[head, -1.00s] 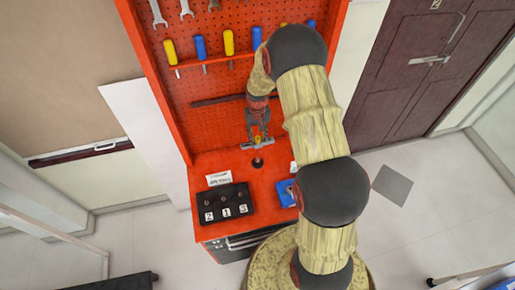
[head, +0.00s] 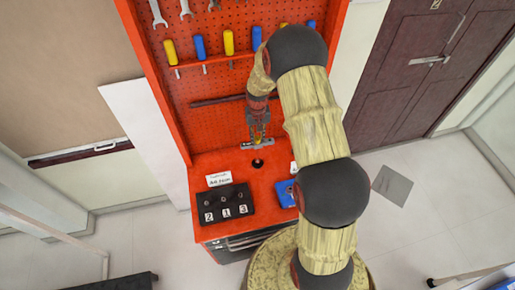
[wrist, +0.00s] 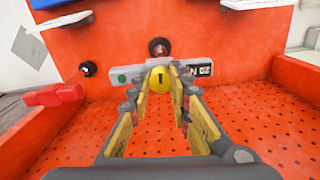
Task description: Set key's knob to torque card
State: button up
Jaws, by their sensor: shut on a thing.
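The key is a grey bar (wrist: 125,77) with a green dot at one end and a black label at the other. Its round yellow knob (wrist: 159,80), marked "1", sits near the middle between my fingers. My gripper (wrist: 161,84) is shut on the knob. In the head view, my gripper (head: 258,136) holds the key (head: 257,143) above the back of the red bench, close to a black round fitting (head: 257,163). The white card (head: 219,179) stands behind the black block at the left; its writing is too blurred to read.
The black block (head: 226,211) carries white labels 2, 1 and 3. A blue block (head: 286,194) lies at the right of the bench (head: 262,187). Behind rises a red pegboard (head: 222,125) with a rack of yellow and blue handled tools (head: 229,43).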

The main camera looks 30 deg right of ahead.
jog(key=m, duration=0.4)
jog(key=shift+m+b, duration=0.3)
jog(key=shift+m, duration=0.1)
jog(key=m, duration=0.5)
jog(key=o, duration=0.7)
jog(key=shift+o, duration=0.2)
jog(key=n+b, duration=0.1)
jog(key=n, duration=1)
